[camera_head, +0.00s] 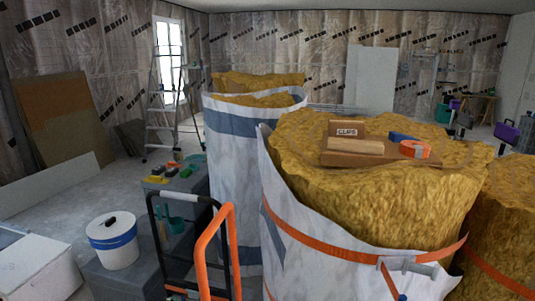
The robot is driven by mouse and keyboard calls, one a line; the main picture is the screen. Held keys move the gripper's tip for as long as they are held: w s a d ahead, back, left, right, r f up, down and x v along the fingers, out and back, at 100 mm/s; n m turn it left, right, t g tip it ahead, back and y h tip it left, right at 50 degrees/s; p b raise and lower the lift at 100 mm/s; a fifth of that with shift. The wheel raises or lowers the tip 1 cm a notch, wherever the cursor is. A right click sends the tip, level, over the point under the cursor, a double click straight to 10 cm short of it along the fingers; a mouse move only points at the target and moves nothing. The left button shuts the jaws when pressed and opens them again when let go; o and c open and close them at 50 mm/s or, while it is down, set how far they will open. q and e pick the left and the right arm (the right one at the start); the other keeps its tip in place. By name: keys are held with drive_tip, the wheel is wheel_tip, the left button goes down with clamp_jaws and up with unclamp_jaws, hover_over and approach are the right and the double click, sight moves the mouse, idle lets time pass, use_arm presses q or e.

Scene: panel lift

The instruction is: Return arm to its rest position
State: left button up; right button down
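Neither of my grippers shows in the head view, and I see no arm of mine that I can make out for sure. Whether either gripper is open or shut, or holds anything, is hidden from this view.
Large wrapped insulation rolls (355,205) fill the centre and right, close in front. A board with a CLIPS box (347,129) and orange tape (415,149) lies on top. An orange handle frame (213,235), white bucket (112,240) and stepladder (160,112) stand left. Floor beyond is partly clear.

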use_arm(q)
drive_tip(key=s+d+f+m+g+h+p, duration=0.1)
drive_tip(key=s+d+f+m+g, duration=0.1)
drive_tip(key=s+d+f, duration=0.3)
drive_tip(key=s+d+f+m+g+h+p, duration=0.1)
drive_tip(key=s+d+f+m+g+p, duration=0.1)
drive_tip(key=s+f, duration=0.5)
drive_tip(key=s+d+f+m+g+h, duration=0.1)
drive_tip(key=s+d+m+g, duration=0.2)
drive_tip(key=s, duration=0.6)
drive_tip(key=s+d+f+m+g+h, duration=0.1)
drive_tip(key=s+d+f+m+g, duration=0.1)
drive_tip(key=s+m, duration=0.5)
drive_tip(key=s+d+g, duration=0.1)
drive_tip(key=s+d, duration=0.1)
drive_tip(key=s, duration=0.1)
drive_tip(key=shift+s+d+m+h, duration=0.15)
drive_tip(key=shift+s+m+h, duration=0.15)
